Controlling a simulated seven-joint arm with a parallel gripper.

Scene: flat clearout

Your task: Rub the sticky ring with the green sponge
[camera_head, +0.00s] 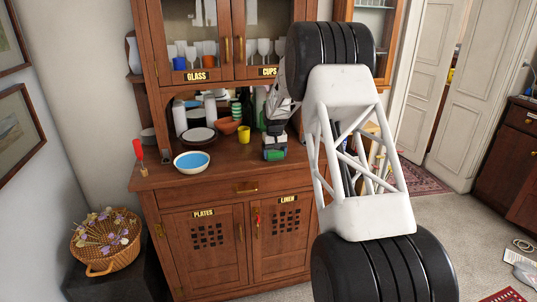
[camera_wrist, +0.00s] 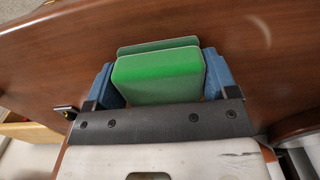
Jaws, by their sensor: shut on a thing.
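My gripper (camera_head: 274,152) is low over the right part of the sideboard's wooden counter. Its blue fingers are shut on the green sponge (camera_wrist: 158,77), one on each side, in the wrist view. The sponge also shows as a small green patch in the head view (camera_head: 274,156). A second green edge shows just beyond it; I cannot tell if it is a reflection. I cannot tell whether the sponge touches the wood. A faint pale curved mark (camera_wrist: 263,30) on the wood, ahead and right of the sponge, may be the sticky ring. No ring is clear in the head view.
On the counter left of my gripper are a yellow cup (camera_head: 244,134), a blue-and-white bowl (camera_head: 192,161), an orange bowl (camera_head: 227,126) and plates (camera_head: 198,136). Dark green bottles (camera_head: 248,108) stand behind. A red-handled object (camera_head: 138,152) is at the left end. Shelves with glasses hang above.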

